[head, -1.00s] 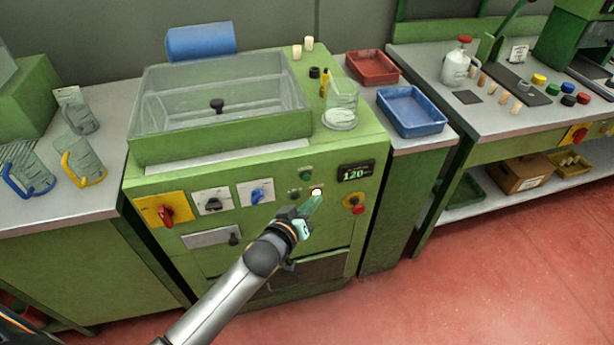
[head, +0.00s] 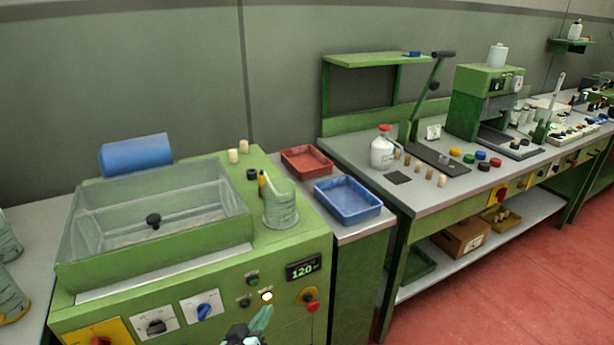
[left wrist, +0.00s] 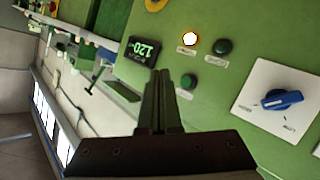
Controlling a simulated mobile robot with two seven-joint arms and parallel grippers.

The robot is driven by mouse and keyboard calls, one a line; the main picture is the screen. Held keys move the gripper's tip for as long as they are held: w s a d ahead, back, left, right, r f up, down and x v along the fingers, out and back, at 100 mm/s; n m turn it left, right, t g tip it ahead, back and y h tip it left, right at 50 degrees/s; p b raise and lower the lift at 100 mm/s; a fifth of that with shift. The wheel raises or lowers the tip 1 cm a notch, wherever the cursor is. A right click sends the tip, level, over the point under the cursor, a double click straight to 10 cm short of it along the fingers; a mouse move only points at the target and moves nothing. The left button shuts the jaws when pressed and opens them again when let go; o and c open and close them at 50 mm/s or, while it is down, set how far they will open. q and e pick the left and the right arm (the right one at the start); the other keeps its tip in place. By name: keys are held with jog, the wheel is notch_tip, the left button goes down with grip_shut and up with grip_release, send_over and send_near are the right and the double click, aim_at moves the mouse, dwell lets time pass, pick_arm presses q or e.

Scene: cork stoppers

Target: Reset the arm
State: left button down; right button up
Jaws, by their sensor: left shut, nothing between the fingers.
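My left gripper (head: 256,323) shows at the bottom edge of the head view, in front of the green machine's control panel (head: 232,285). In the left wrist view its two fingers (left wrist: 158,88) are shut together with nothing between them. The fingers point at the panel near a lit white button (left wrist: 190,39) and two dark green buttons. In the head view the lit button (head: 267,296) sits just above the fingertips. I cannot tell if the fingers touch the panel. My right gripper is in neither view.
The machine's display (head: 303,268) reads 120. A clear-lidded tank (head: 155,215) and a jug (head: 280,205) stand on the machine. Red (head: 307,162) and blue (head: 347,199) trays lie to the right. A bench (head: 440,195) holds several corks. Red floor at right is clear.

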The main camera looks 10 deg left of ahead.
pick_arm(q)
jog(key=s+f+m+g, duration=0.1)
jog(key=s+f+m, duration=0.1)
jog(key=s+f, duration=0.2)
jog(key=s+a+f+m+g, duration=0.1)
jog(key=s+f, duration=0.3)
jog(key=s, duration=0.7)
jog(key=s+f+m+g, duration=0.2)
jog(key=s+f+g, duration=0.1)
jog(key=s, duration=0.5)
jog(key=shift+a+f+m, duration=0.25)
jog(key=shift+f+m, duration=0.05)
jog(key=shift+f, duration=0.35)
jog(key=shift+s, duration=0.1)
dwell(5.0)
